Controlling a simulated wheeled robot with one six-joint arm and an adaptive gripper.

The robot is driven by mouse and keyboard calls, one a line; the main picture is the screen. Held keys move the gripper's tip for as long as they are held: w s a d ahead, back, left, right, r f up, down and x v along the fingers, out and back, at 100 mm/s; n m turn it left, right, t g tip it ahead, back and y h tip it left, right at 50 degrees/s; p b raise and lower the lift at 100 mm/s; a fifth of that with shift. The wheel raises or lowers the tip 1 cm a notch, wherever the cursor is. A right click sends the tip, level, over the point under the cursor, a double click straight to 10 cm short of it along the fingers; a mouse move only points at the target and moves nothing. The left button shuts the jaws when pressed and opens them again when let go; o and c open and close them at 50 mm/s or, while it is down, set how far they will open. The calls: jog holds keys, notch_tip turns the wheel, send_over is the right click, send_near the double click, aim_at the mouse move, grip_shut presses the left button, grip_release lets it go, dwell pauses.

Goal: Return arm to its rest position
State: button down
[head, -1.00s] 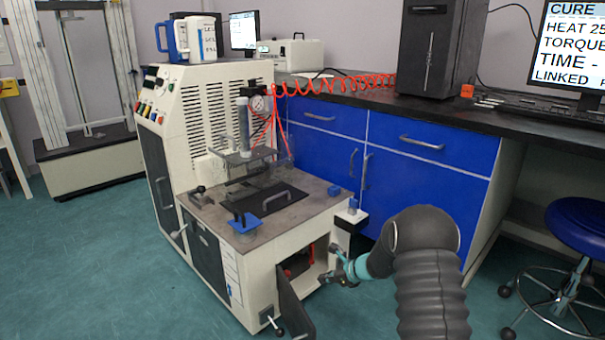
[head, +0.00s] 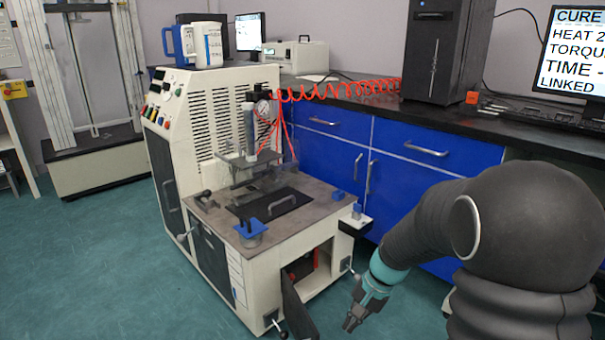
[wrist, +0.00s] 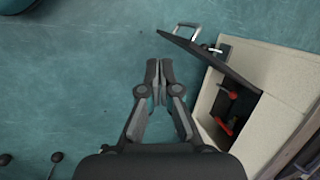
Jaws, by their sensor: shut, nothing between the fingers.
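My gripper (head: 352,318) hangs at the end of my dark arm, low in front of the rheometer (head: 262,222) and to the right of its open lower door. In the wrist view my gripper (wrist: 159,65) points over the bare floor, its two fingers together and empty. The open door (head: 296,305) of the machine's lower compartment stands out from the cabinet; it also shows in the wrist view (wrist: 205,55). A red part (head: 312,262) is inside the compartment, partly hidden. My fingers are apart from the door and the cabinet.
The blue cabinets (head: 400,190) and dark bench (head: 450,125) run behind my arm on the right. A small ledge with a blue piece (head: 357,211) sticks out from the machine's right side. The teal floor (head: 120,270) is clear on the left.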

jog(key=s+d+r+n+t+h+p, duration=0.2)
jog(key=s+r+n+t+p, duration=0.1)
jog(key=s+r, duration=0.6)
jog(key=s+d+r+n+t+h+p, duration=0.2)
jog(key=s+r, duration=0.8)
jog(key=r, duration=0.5)
jog(key=shift+s+d+r+n+t+p, duration=0.15)
jog(key=shift+s+r+n+t+p, duration=0.2)
jog(key=shift+n+p, duration=0.35)
